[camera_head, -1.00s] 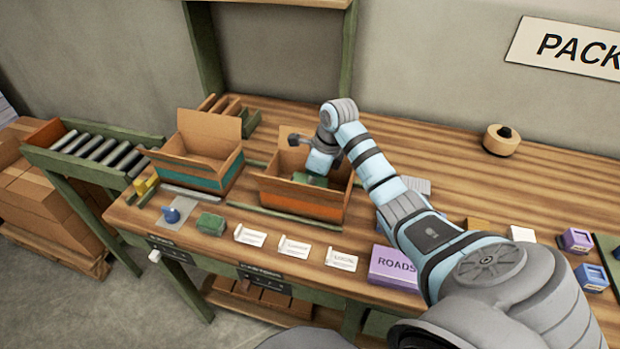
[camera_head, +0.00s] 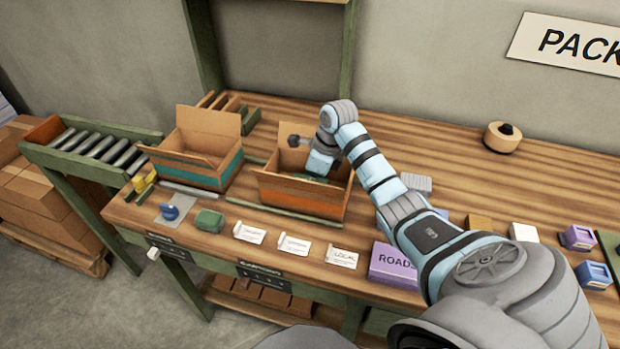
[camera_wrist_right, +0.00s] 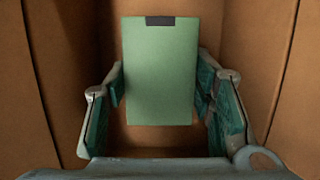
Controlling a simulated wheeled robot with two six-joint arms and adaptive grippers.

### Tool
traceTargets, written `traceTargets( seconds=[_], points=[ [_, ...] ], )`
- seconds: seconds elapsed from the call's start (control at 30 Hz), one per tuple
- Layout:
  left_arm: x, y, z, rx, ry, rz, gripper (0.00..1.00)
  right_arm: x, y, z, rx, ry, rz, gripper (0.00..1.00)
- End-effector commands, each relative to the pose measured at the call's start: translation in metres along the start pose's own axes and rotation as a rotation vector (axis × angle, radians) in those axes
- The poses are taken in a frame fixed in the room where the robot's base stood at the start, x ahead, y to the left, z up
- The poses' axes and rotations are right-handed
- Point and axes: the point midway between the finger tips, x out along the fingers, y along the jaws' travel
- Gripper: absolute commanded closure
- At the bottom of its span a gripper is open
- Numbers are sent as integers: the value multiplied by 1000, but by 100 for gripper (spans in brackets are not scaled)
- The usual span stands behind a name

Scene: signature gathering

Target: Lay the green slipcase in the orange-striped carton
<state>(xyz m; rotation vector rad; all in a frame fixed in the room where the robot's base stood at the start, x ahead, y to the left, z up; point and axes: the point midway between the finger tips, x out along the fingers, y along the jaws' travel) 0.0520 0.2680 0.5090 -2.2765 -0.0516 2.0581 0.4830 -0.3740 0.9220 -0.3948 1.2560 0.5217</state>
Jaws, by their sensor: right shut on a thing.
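The green slipcase (camera_wrist_right: 160,75) fills the middle of the right wrist view, with a dark patch at its top edge. My right gripper (camera_wrist_right: 165,105) has its fingers on both sides of the slipcase and is shut on it. In the head view the right arm reaches down into the orange-striped carton (camera_head: 297,197). Only a small green part of the slipcase (camera_head: 312,178) shows there, behind the carton's front wall. Brown carton walls surround the gripper in the wrist view. Whether the slipcase touches the carton floor cannot be told. My left gripper is not in view.
A teal-striped carton (camera_head: 196,173) stands open to the left. In front lie a green block (camera_head: 209,221), a blue stamp-like object (camera_head: 170,212) and white cards (camera_head: 294,244). A purple ROADS box (camera_head: 393,265) is beneath my right arm. The bench's back right is mostly clear.

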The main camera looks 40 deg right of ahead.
Motion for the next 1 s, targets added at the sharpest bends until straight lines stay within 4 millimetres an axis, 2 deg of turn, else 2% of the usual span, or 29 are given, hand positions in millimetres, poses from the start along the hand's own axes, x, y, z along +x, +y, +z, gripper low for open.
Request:
traceTargets(
  seconds=[0.2,0.23,0.33,0.37,0.67,1.0],
  points=[
    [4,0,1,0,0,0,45,5,0,-1,0,0,0,78],
    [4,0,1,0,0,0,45,4,0,-1,0,0,0,46],
    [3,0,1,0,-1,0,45,4,0,-1,0,0,0,30],
    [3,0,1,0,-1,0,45,4,0,-1,0,0,0,27],
    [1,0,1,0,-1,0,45,2,0,0,0,0,0,27],
    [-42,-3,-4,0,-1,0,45,-48,0,14,0,-1,-1,27]
  ],
)
